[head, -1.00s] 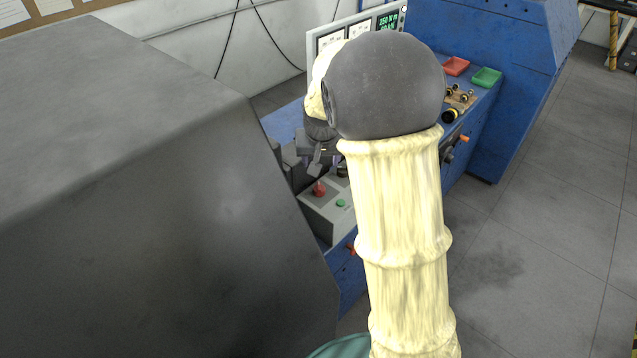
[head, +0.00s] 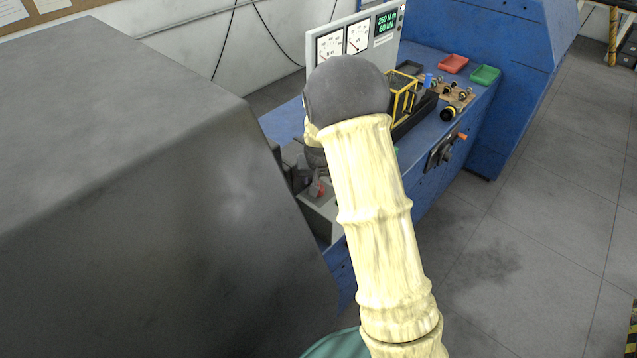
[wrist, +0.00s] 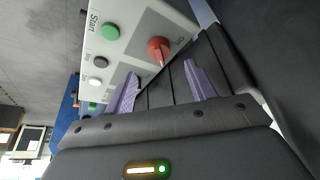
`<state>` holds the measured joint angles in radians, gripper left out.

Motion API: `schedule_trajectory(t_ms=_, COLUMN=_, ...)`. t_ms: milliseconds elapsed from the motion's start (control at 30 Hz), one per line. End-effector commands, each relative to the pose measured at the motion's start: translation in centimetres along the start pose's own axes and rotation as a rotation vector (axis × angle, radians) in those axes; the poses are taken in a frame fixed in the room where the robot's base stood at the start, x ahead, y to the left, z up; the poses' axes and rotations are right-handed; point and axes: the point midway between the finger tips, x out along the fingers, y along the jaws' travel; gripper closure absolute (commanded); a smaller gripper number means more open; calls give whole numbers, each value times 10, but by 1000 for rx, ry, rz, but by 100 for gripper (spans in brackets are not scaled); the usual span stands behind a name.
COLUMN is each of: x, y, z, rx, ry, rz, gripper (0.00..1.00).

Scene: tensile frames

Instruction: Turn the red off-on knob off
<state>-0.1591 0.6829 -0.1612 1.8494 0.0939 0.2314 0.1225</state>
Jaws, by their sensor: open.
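The red knob (wrist: 159,50) sits on a light grey control box (wrist: 135,20), with its pointer turned toward the lower part of the wrist picture. In the head view the red knob (head: 317,188) shows just below my gripper, partly covered by my arm. My gripper (wrist: 160,88) is open, with its two purple fingers apart and nothing between them. In the wrist view the knob appears just beyond the fingertips, between them and a little above. I cannot tell whether any finger touches it. The lettering beside the knob is too small to read fully.
A green button (wrist: 110,32) marked Start, a dark button (wrist: 101,62) and a white button (wrist: 95,82) share the box. A large dark grey housing (head: 130,200) stands close on the left. Behind are a gauge panel (head: 385,45), a red tray (head: 453,63) and a green tray (head: 486,75).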

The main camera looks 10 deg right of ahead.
Motion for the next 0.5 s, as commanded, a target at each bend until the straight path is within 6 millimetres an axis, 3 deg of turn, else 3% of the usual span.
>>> schedule_trajectory(t_ms=300, x=43, y=0, z=0, rx=1, ry=-2, rz=1, gripper=44)
schedule_trajectory(t_ms=500, x=60, y=0, z=0, rx=2, ry=-1, rz=0, gripper=44)
